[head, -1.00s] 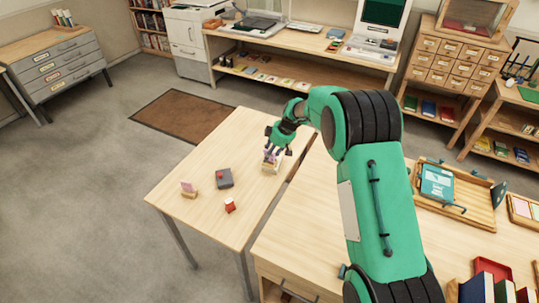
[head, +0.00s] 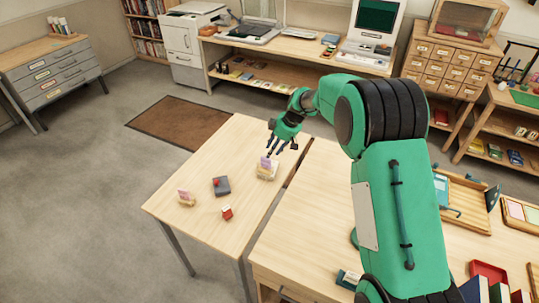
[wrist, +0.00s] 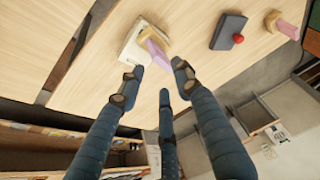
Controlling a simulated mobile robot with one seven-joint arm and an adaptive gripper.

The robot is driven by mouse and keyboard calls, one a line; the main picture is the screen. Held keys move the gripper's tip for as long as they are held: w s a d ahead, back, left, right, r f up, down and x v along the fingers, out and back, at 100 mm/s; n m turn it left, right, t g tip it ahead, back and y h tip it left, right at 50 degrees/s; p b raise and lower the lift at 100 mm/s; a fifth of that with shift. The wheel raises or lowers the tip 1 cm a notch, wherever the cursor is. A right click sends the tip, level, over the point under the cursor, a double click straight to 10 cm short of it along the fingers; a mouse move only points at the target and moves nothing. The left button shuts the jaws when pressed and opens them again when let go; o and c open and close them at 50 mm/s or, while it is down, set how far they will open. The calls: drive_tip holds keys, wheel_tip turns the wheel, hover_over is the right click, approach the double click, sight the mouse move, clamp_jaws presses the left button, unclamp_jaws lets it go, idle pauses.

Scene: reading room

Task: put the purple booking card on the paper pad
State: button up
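The purple booking card (head: 266,162) stands in a small wooden holder on the cream paper pad (head: 264,176), near the far right edge of the light wood table. In the wrist view the card (wrist: 156,54) rises from its holder (wrist: 149,34), and the pad (wrist: 128,53) shows beneath. My gripper (head: 283,149) is above and just behind the card, in the air. Its fingers are spread and empty. In the wrist view the fingertips (wrist: 160,82) lie near the card with a visible gap.
A dark box with a red knob (head: 222,187), a small red-and-white block (head: 227,212) and a pinkish card in a wooden holder (head: 186,198) stand on the same table. A larger desk (head: 310,220) adjoins on the right across a narrow gap.

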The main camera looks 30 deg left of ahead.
drive_tip(key=shift+v, duration=1.55)
drive_tip(key=s+d+r+m+t, duration=0.1)
drive_tip(key=d+r+m, duration=0.1)
drive_tip(key=d+r, duration=0.7)
drive_tip(key=s+d+r+m+t, duration=0.1)
drive_tip(key=s+d+r+m, duration=0.1)
drive_tip(key=d+r, duration=0.6)
drive_tip(key=s+d+r+m+t+h, duration=0.1)
drive_tip(key=s+d+r+m, duration=0.1)
drive_tip(key=s+d+r, duration=0.45)
drive_tip(key=s+d+r+m, duration=0.2)
drive_tip(key=d+r, duration=0.2)
drive_tip(key=d, duration=0.5)
drive_tip(key=s+d+r+m+t+h, duration=0.1)
drive_tip(key=s+d+r+m, duration=0.1)
drive_tip(key=s+d, duration=0.5)
drive_tip(key=s+d+r+m, duration=0.3)
drive_tip(key=s+d, duration=0.5)
drive_tip(key=s+d+f+m+h, duration=0.1)
drive_tip(key=s+d+f+m, duration=0.1)
drive_tip(key=s+d, duration=0.3)
drive_tip(key=s+d+f+m+t+h, duration=0.1)
drive_tip(key=s+d, duration=0.4)
drive_tip(key=s, duration=0.7)
drive_tip(key=shift+f+m+t, duration=0.3)
drive_tip(key=shift+f+m, duration=0.25)
drive_tip(key=shift+m, duration=0.45)
